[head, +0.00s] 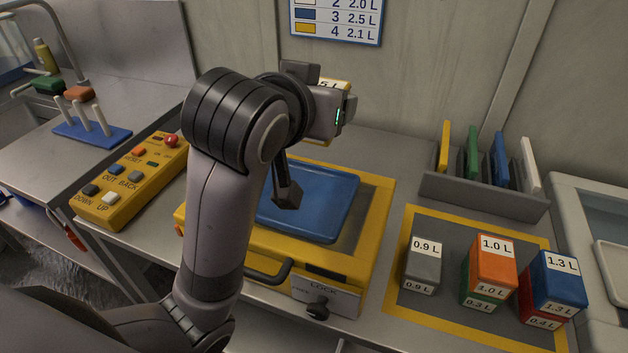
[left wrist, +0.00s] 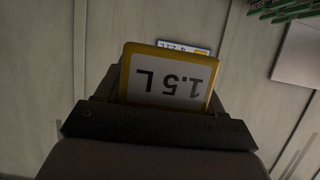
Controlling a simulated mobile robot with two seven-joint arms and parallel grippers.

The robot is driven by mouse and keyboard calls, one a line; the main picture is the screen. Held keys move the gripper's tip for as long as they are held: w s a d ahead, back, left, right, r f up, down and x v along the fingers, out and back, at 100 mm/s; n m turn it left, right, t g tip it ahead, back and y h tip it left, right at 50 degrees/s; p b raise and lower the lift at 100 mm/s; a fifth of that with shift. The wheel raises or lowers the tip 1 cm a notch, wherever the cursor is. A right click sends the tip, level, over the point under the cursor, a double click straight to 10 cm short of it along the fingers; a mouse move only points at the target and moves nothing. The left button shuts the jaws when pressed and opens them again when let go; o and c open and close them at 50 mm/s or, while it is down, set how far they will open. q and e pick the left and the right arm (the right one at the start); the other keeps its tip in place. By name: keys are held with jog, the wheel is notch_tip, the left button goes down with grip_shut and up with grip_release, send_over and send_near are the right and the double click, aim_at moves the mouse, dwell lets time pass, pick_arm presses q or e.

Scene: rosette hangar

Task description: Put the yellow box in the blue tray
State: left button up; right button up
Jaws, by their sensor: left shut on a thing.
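The yellow box (head: 327,84) is held up by my left gripper (head: 322,88), above and behind the blue tray in the head view; much of the box is hidden behind the gripper. In the left wrist view the yellow box (left wrist: 170,77) shows a white label reading 1.5 L, upside down, between the dark fingers of my left gripper (left wrist: 165,105). The blue tray (head: 325,203) lies on a yellow-framed device, and my left arm hides its left part. No box shows in the visible part of the tray. My right gripper is not in view.
Labelled boxes, among them a grey one (head: 423,262), an orange one (head: 493,262) and a blue one (head: 558,280), stand on a yellow-edged mat (head: 430,305) at right. A grey rack (head: 480,193) holds coloured plates behind. A yellow button panel (head: 128,182) is at left.

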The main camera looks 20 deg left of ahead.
aim_at(318, 199)
pick_arm(q)
notch_tip(318, 199, down, 14)
dwell(0.5)
jog(key=shift+f, duration=0.15)
jog(key=o, duration=1.1)
jog(key=shift+o, duration=0.2)
